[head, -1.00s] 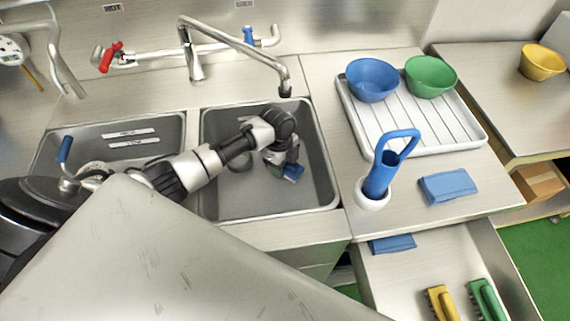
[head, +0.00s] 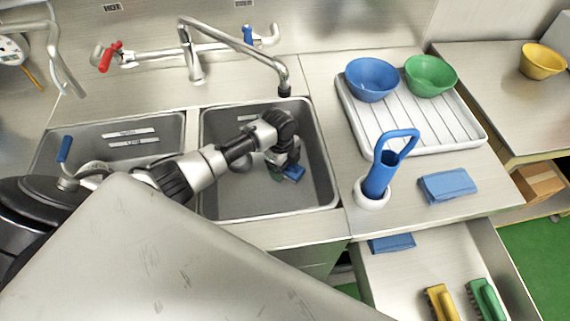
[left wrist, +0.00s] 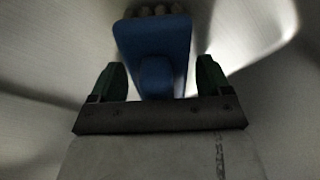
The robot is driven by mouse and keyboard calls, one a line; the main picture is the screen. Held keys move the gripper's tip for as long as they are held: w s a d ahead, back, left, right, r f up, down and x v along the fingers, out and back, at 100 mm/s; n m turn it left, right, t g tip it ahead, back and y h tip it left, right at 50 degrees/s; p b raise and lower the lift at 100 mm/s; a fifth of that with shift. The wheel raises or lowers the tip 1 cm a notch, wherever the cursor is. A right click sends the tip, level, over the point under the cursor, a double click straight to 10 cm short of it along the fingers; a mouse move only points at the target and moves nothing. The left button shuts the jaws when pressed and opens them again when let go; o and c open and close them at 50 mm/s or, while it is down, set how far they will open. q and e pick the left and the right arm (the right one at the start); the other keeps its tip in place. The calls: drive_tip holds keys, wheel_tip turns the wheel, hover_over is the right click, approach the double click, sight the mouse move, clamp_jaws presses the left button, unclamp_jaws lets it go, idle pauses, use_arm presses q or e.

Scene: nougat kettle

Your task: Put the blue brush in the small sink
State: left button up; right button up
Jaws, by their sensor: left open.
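The blue brush (head: 293,173) lies on the floor of the right-hand sink basin (head: 325,180), partly hidden by my left gripper. My left gripper (head: 283,174) is down inside that basin, close to the brush. In the left wrist view, the blue brush (left wrist: 155,45) lies ahead of and between the two green fingertips, with pale bristles at its far end. The fingers of my left gripper (left wrist: 155,80) are apart, with a gap on each side of the brush. My right gripper is not in view.
A second basin (head: 100,140) is on the left. The faucet (head: 240,48) reaches over the right basin. To the right are a drying tray (head: 440,140) with blue and green bowls, a blue scoop in a white holder (head: 372,192), a blue cloth (head: 447,185) and an open drawer (head: 400,280) with brushes.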

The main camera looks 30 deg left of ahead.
use_arm(q)
drive_tip(key=r, duration=0.5)
drive_tip(key=a+r, duration=0.1)
drive_tip(key=r, duration=0.1)
drive_tip(key=shift+r, duration=0.4)
drive_tip(key=shift+d, duration=0.1)
